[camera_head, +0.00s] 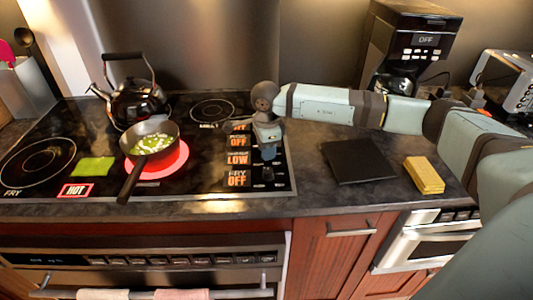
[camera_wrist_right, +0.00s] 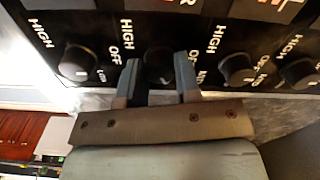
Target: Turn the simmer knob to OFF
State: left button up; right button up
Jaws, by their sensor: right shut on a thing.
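The right gripper (camera_head: 268,154) reaches down onto the control strip at the right side of the black cooktop (camera_head: 215,185). In the right wrist view, its two fingers (camera_wrist_right: 159,82) stand on either side of a black knob (camera_wrist_right: 158,63) and are shut on it. The fingers partly hide this knob, and I cannot read its name or pointer. Other black knobs sit to its left (camera_wrist_right: 78,62) and right (camera_wrist_right: 238,69), with HIGH and OFF printed by them. Orange labels (camera_head: 238,158) beside the strip read OFF, LOW and FRY OFF. My left gripper is not in view.
A pan (camera_head: 135,165) with white pieces stands on a glowing red burner, near a HOT sign (camera_head: 76,190). A kettle (camera_head: 137,104) stands behind it. A black board (camera_head: 358,161) and a yellow sponge (camera_head: 424,175) lie on the right counter. A coffee maker (camera_head: 405,45) stands behind.

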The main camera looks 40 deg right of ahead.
jog(key=shift+f+n+b, duration=0.1)
jog(key=shift+n+b, duration=0.4)
jog(key=shift+n, duration=1)
jog(key=shift+n+b, duration=0.7)
jog(key=shift+n, duration=0.2)
jog(key=n+b, duration=0.1)
jog(key=n, duration=0.1)
jog(key=shift+n, duration=0.3)
jog(key=shift+n+b, duration=0.75)
jog(key=shift+n, duration=0.45)
jog(key=shift+n+b, duration=0.35)
jog(key=shift+n, duration=0.45)
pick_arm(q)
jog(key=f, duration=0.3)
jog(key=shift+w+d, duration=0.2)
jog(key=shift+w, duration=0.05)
pick_arm(e)
jog(key=shift+n, duration=0.4)
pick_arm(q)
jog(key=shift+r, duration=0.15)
